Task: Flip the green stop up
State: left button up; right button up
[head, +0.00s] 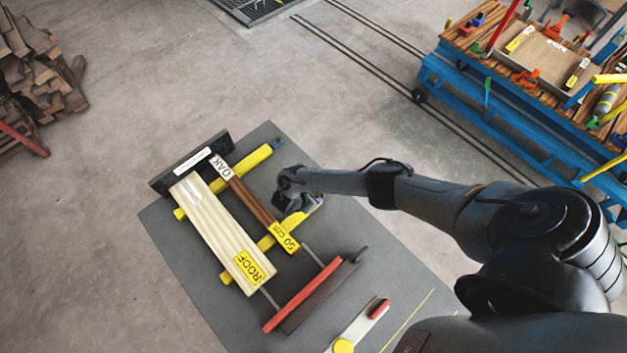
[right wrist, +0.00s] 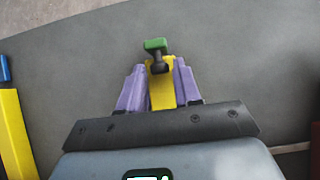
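The green stop (right wrist: 155,44) shows in the right wrist view as a small green block on a dark stub at the end of a yellow bar (right wrist: 161,90). In the head view this yellow bar (head: 267,243) is the nearer one, and my gripper hides its far end and the stop. My right gripper (head: 300,203) is at that end. Its purple fingers (right wrist: 159,66) are apart, one on each side of the bar, with the stop just beyond the tips. I cannot tell whether they touch the bar. My left gripper is not in view.
A pale board marked ROOF (head: 215,222) and a narrow brown OAK piece (head: 251,201) lie across the yellow bars. A second yellow bar (head: 255,158) has a blue end (head: 276,142). A red-edged bar (head: 302,295) lies nearer on the grey table (head: 170,245). A blue cart (head: 470,88) stands upper right.

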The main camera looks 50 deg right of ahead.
jog(key=shift+o, duration=1)
jog(key=shift+r, duration=0.15)
jog(key=s+p+v, duration=0.1)
jog(key=p+v, duration=0.3)
jog(key=v, duration=0.6)
jog(key=shift+w+a+r+p, duration=0.2)
jog(key=shift+w+p, duration=0.15)
jog(key=shift+w, duration=0.15)
